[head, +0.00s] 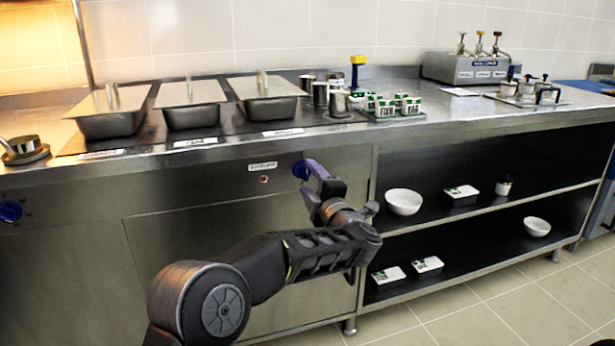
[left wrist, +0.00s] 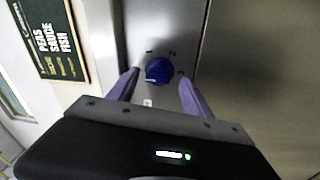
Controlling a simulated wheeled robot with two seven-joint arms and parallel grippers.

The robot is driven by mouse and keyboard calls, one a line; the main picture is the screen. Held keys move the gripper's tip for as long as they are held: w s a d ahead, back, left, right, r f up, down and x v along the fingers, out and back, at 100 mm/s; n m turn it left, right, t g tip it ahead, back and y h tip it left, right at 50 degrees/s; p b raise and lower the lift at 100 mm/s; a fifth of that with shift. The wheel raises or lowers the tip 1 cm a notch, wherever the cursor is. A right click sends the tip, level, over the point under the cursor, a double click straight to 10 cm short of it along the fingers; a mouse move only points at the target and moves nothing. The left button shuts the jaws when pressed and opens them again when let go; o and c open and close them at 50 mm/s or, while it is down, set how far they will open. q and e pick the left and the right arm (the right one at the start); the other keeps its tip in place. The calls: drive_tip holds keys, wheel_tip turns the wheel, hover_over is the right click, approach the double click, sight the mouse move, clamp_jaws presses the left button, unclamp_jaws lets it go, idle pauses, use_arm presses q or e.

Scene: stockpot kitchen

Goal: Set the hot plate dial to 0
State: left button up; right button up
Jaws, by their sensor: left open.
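A blue dial (head: 301,169) sits on the steel front panel under the counter. In the left wrist view the dial (left wrist: 158,70) lies between the tips of two purple fingers, with small marks on the panel around it. A pale line shows on its lower left; I cannot read its setting. My left gripper (head: 313,173) is open, its fingers on either side of the dial; contact cannot be told. It also shows in the left wrist view (left wrist: 158,88). My right gripper is out of view.
Another blue dial (head: 10,211) is on the panel at far left. A small label (head: 262,166) is left of the near dial. Lidded steel pans (head: 190,110) stand on the counter above. Open shelves with a white bowl (head: 403,202) are to the right.

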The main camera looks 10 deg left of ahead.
use_arm(q)
drive_tip(key=p+v, duration=0.1)
drive_tip(key=v, duration=0.4)
drive_tip(key=shift+s+d, duration=0.25)
drive_tip(key=shift+s, duration=0.05)
